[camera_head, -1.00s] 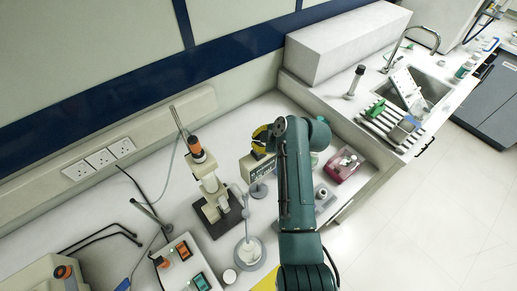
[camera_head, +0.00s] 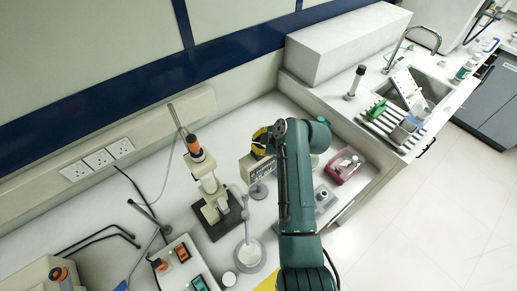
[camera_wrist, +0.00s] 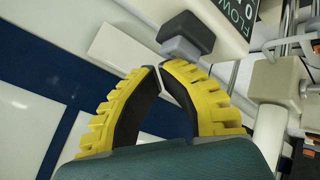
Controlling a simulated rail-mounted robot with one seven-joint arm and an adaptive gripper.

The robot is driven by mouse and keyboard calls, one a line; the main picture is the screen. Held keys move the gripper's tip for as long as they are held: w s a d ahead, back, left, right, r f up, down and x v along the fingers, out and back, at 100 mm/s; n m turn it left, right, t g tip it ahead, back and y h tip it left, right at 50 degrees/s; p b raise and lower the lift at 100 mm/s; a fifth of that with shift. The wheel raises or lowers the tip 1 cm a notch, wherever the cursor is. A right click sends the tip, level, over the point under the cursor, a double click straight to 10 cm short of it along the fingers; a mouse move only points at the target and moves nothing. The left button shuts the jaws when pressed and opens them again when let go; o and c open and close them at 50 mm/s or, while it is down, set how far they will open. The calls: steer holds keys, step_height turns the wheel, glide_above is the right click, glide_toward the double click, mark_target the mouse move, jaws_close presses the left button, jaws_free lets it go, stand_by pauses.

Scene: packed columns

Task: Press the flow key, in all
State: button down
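A grey block-shaped key (camera_wrist: 187,34) projects from the housing. My gripper (camera_wrist: 163,69), with yellow, dark-padded fingers, has its tips drawn together and holds nothing. The tips are right beside the grey key; I cannot tell whether they touch it. In the head view my gripper (camera_head: 262,138) is partly hidden by my arm.
An orange-topped stand apparatus (camera_head: 207,185) is left of the box. A round-based stand (camera_head: 250,255) and a switch box (camera_head: 183,262) are nearer. A pink-red device (camera_head: 345,166) is to the right, before the sink (camera_head: 430,88). The wall is close behind.

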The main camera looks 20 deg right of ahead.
steer(key=shift+f, duration=0.25)
stand_by(0.4)
steer(key=shift+r+p, duration=0.3)
steer(key=shift+r, duration=0.65)
steer(key=shift+r+p, duration=1.45)
steer(key=shift+r, duration=1.1)
